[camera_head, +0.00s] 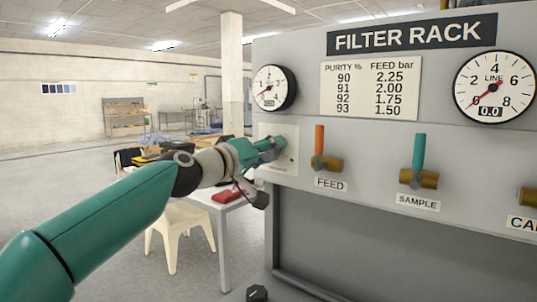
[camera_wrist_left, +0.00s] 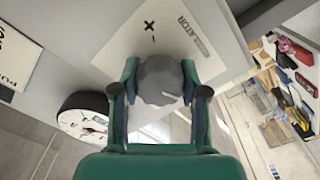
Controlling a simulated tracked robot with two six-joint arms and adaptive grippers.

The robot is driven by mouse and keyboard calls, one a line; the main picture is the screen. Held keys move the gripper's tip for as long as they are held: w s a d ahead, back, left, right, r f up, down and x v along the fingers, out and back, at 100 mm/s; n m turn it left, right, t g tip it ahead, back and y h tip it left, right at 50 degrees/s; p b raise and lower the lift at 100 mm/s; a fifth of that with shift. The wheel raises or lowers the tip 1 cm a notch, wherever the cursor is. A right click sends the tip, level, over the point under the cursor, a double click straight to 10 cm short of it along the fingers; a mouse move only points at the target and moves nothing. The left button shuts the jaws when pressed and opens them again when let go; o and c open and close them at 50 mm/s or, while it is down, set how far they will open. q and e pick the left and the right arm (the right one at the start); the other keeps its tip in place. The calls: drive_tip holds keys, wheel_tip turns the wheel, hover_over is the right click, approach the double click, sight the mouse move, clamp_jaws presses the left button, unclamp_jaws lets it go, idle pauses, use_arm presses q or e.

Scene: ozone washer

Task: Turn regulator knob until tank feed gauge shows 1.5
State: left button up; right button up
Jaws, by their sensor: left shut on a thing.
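The grey regulator knob (camera_wrist_left: 158,82) sits on a white plate (camera_wrist_left: 150,38) marked REGULATOR with plus and minus signs. My left gripper (camera_wrist_left: 160,88) is closed around the knob, with one green finger on each side of it. In the head view the left gripper (camera_head: 272,149) reaches the plate and mostly hides the knob. A round black-rimmed gauge (camera_head: 271,88) is above the plate; its red needle points to the lower left and its small readout cannot be read. The gauge also shows in the left wrist view (camera_wrist_left: 85,117). My right gripper is not in view.
The FILTER RACK panel carries a purity and feed chart (camera_head: 371,88), listing 93 beside 1.50. A LINE gauge (camera_head: 494,87) reads 0.0. An orange FEED handle (camera_head: 319,139) and a teal SAMPLE handle (camera_head: 418,151) stick out right of the plate. A white stool (camera_head: 180,228) stands left.

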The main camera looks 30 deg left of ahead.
use_arm(q)
drive_tip(key=m+b, duration=0.1)
drive_tip(key=m, duration=0.1)
drive_tip(key=m+b, duration=0.1)
drive_tip(key=m, duration=0.1)
drive_tip(key=shift+f+b, duration=0.3)
drive_tip(key=shift+b, duration=0.05)
drive_tip(key=m+b, duration=0.1)
drive_tip(key=m, duration=0.1)
drive_tip(key=shift+m+b, duration=0.3)
drive_tip(key=m+b, duration=0.1)
drive_tip(key=m, duration=0.1)
drive_tip(key=shift+m, duration=0.3)
drive_tip(key=shift+r+m+b, duration=0.1)
drive_tip(key=shift+m+b, duration=0.45)
drive_tip(key=shift+m, duration=1.05)
drive_tip(key=o, duration=1.2)
drive_tip(key=shift+c, duration=0.2)
drive_tip(key=shift+r, duration=0.1)
